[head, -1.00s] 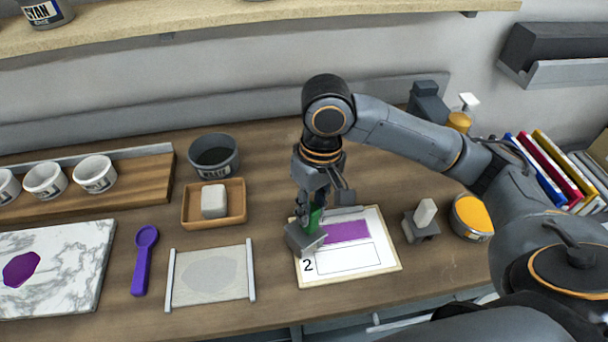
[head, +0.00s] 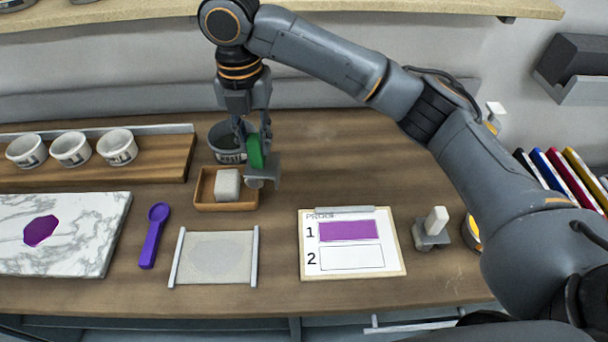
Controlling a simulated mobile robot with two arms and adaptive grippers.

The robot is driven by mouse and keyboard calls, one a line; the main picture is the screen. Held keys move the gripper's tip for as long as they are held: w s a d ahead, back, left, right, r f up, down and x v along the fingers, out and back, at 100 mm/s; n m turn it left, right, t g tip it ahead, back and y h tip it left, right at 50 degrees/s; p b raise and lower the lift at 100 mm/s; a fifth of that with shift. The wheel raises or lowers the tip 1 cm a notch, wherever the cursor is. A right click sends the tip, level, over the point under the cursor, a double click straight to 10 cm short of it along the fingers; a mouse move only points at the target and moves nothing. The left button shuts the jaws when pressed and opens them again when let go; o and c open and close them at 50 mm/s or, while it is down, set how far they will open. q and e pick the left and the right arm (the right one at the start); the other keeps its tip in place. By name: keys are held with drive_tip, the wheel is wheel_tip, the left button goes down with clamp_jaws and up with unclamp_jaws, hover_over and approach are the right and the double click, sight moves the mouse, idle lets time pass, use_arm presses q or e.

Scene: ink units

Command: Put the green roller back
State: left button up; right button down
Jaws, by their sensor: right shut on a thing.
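The green roller shows as a green part (head: 256,152) with a grey block-like end below it. My right gripper (head: 258,142) is shut on it and holds it upright above the table, at the back right of the small wooden tray (head: 212,206). The gripper partly hides the roller. I cannot tell whether its lower end touches anything. My left gripper is not in view.
A white block (head: 227,184) lies in the wooden tray. A dark tub (head: 223,145) stands behind, partly hidden by the gripper. The proof clipboard (head: 393,262) has box 1 purple and box 2 white. A purple spoon (head: 154,235) and marble slab (head: 112,232) lie left.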

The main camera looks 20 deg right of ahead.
drive_tip(key=shift+w+a+r+n, duration=0.15)
drive_tip(key=shift+a+r+n, duration=0.1)
drive_tip(key=shift+n, duration=0.25)
drive_tip(key=shift+w+d, duration=0.1)
drive_tip(key=shift+w, duration=0.05)
drive_tip(key=w+d+f+p, duration=0.6)
drive_tip(key=d+f, duration=0.5)
drive_tip(key=f, duration=0.2)
drive_tip(key=shift+w+d+n, duration=0.15)
drive_tip(key=shift+w+n, duration=0.15)
drive_tip(key=shift+w, duration=0.5)
